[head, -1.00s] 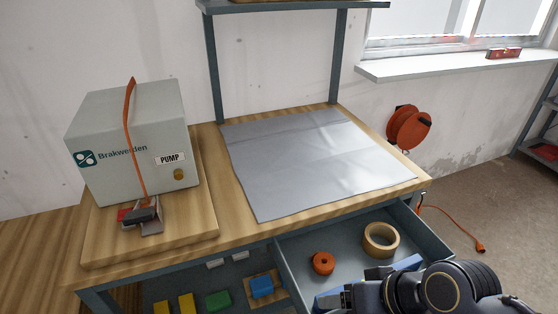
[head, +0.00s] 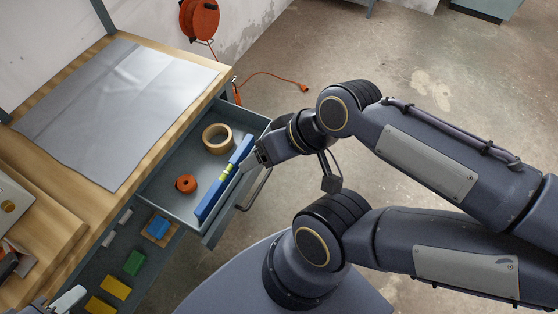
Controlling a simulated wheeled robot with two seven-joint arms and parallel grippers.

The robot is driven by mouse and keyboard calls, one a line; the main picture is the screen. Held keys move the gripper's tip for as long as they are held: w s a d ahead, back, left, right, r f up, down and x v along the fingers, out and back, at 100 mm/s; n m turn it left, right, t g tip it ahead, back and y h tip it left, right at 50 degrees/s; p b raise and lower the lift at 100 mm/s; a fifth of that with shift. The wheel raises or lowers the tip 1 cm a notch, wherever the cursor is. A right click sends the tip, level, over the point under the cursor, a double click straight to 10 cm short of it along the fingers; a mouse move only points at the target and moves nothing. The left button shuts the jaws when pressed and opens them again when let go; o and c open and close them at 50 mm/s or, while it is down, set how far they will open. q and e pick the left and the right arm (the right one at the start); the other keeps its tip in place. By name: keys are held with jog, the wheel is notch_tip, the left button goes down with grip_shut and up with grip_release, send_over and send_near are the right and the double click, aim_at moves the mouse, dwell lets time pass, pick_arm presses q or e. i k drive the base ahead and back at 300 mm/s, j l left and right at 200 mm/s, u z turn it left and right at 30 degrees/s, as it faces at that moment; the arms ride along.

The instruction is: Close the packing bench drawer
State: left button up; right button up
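The packing bench drawer (head: 172,190) stands pulled out from under the bench top, with its bar handle (head: 262,186) on the front. Inside lie a tan tape roll (head: 217,137), a small orange roll (head: 186,184) and a blue level (head: 209,202) along the front side. My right gripper (head: 256,159) is at the drawer's front, above the upper end of the handle and beside the level. Whether it touches the front, and its finger opening, are unclear. My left gripper (head: 64,301) shows only partly at the bottom left edge, its opening unclear.
A grey mat (head: 115,100) covers the wooden bench top (head: 133,182). Below, a shelf holds yellow, green and blue blocks (head: 133,263). An orange cable reel (head: 199,18) hangs on the wall, its cable (head: 270,75) on the floor.

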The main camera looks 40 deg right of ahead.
aim_at(192, 157)
jog(key=l+z, duration=0.15)
jog(key=z, duration=0.25)
jog(key=l+z, duration=0.15)
jog(key=z, duration=0.25)
jog(key=j+u, duration=0.15)
jog(key=j, duration=0.7)
